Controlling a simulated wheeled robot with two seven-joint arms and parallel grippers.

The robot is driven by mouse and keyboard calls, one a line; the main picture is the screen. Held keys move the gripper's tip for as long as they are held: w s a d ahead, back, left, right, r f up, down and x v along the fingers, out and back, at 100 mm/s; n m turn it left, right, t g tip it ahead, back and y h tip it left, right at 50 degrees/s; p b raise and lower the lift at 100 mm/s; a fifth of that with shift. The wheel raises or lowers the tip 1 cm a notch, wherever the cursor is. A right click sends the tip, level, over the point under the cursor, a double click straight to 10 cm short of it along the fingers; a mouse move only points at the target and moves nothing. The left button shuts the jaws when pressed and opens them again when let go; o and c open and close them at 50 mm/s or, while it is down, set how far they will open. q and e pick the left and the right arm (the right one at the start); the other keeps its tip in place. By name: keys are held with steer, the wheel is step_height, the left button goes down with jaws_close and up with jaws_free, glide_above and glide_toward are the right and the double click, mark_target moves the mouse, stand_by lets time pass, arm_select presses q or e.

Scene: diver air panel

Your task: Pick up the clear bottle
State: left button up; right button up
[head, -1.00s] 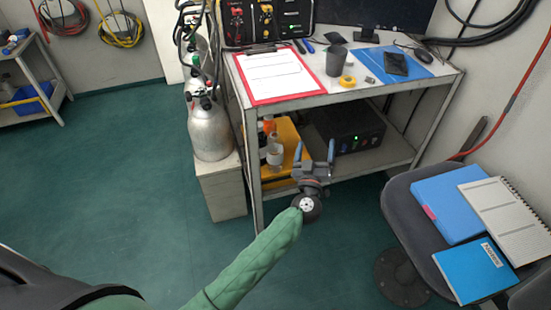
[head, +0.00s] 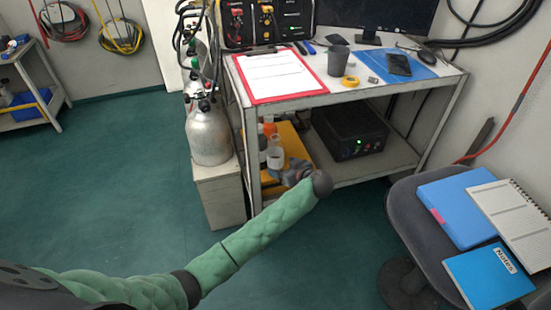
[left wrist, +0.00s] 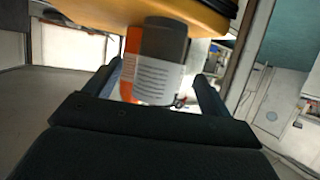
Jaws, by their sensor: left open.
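The clear bottle (head: 275,156), with a pale label, stands among other bottles at the yellow case on the cart's lower shelf. My left gripper (head: 291,173) reaches in low beside it, partly hidden by its own wrist in the head view. In the left wrist view the jaws (left wrist: 153,86) are open, with a finger on either side of a white-labelled bottle (left wrist: 158,76). Orange shows just behind that bottle. I cannot tell whether the fingers touch it. My right gripper is not in view.
An orange bottle (head: 269,127) and a pale, dark-topped bottle (head: 262,151) stand close by. The yellow case (head: 292,143) is behind. A black box (head: 350,132) sits right on the lower shelf (head: 376,164). The cart top (head: 318,96) overhangs, and its front left leg (head: 252,165) is near.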

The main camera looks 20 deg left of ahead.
mark_target(275, 163)
arm_select(q)
steer(key=shift+b+x, duration=0.3)
steer(key=shift+x, duration=2.7)
steer(key=shift+d+f, duration=0.1)
steer(key=c, duration=1.2)
